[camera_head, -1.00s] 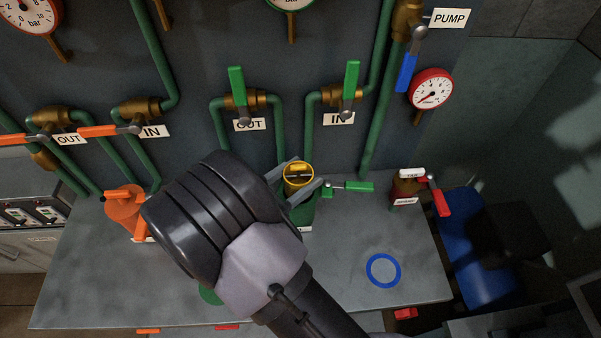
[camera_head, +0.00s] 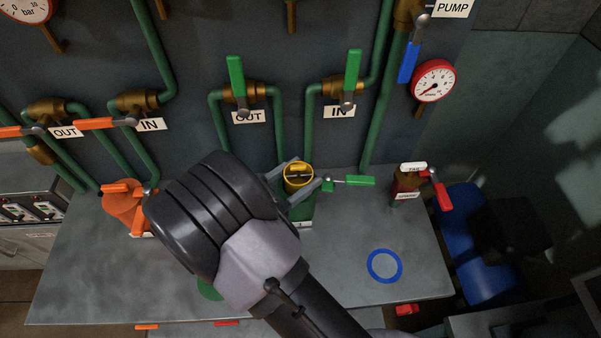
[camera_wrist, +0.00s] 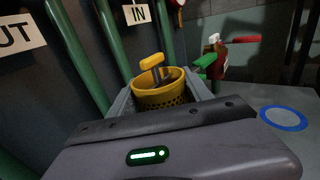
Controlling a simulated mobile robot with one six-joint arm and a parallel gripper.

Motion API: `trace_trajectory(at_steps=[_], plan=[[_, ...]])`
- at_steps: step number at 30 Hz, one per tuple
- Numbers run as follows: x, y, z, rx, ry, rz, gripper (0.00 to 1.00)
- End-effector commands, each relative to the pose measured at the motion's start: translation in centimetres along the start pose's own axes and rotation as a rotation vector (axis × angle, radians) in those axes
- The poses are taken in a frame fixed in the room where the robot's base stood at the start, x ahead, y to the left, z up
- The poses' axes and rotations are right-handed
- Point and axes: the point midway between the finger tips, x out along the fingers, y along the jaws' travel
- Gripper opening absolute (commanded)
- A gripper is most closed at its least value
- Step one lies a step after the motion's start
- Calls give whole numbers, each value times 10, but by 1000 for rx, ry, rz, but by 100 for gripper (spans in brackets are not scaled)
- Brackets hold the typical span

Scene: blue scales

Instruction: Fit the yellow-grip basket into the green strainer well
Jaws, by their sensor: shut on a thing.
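The yellow basket (camera_head: 298,174), round with a yellow bar grip, is between the fingers of my gripper (camera_head: 298,181). My gripper is shut on it. In the wrist view the basket (camera_wrist: 160,98) stands upright, and its perforated side shows above the gripper body. The green strainer well (camera_head: 303,212) is on the bench directly below the basket in the head view. The well's mouth is hidden by the basket and fingers, so I cannot tell how far the basket sits inside it.
A green-handled valve (camera_head: 348,181) is just right of the well. Green pipes rise behind it. An orange strainer body (camera_head: 122,207) stands left, and a red-handled valve (camera_head: 440,190) stands right. A blue ring (camera_head: 385,251) lies on the bench (camera_head: 345,235), with clear surface around it.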

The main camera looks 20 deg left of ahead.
Motion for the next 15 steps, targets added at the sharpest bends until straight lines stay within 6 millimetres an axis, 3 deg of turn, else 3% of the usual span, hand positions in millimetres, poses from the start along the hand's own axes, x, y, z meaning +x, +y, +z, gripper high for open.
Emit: trace_trajectory(at_steps=[15], plan=[[0,0,-14,0,0,0,14]])
